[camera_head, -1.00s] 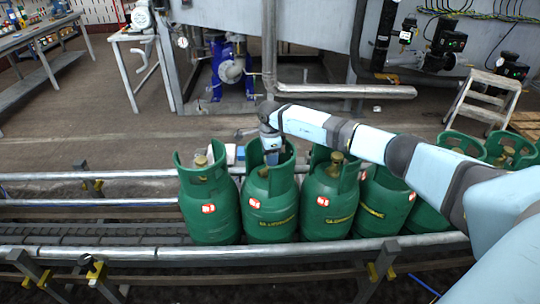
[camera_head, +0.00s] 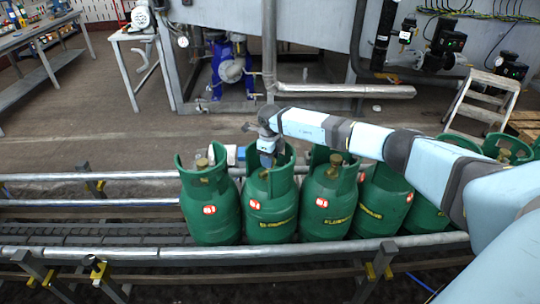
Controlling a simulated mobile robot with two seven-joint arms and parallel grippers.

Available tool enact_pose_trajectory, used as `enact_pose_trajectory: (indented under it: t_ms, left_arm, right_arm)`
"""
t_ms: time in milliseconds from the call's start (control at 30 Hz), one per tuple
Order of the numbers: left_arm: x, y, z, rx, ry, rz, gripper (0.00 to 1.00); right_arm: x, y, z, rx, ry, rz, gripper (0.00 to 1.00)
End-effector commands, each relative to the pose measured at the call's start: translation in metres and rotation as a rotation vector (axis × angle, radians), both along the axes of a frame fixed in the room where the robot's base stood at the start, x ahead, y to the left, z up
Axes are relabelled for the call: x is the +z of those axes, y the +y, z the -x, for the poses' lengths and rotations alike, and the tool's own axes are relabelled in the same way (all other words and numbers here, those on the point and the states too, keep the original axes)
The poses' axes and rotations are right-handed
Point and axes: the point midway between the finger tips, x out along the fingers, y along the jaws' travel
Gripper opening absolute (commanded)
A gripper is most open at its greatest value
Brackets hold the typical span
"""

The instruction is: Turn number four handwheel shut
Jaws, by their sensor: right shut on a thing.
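Several green gas cylinders stand upright in a row on the conveyor (camera_head: 90,229). The leftmost cylinder (camera_head: 212,215) shows a brass valve (camera_head: 202,163) inside its open collar. My right gripper (camera_head: 267,163) reaches down into the collar of the second cylinder from the left (camera_head: 270,222). It is shut on the handwheel there, which the fingers and collar mostly hide. The third cylinder (camera_head: 328,212) has a brass valve (camera_head: 336,159) in its collar. My right arm hides parts of the cylinders further right. My left gripper is not in view.
Metal rails (camera_head: 130,254) run along the conveyor's near and far sides. The conveyor is empty left of the row. Behind it are a blue pump (camera_head: 227,70), a step stool (camera_head: 484,102) and a workbench (camera_head: 40,40). The floor between is clear.

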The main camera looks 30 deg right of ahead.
Motion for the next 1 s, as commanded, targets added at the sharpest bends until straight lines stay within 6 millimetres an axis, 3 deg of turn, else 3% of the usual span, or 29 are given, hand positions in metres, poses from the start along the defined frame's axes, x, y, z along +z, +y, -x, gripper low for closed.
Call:
enact_pose_trajectory:
  t_ms: [600, 1000]
  left_arm:
    - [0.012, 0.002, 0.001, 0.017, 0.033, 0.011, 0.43]
    - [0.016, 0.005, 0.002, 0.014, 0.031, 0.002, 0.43]
  right_arm:
    - [0.002, 0.000, 0.000, -0.550, 0.000, 0.000, 0.21]
    - [0.001, 0.000, 0.000, -0.735, 0.000, 0.000, 0.21]
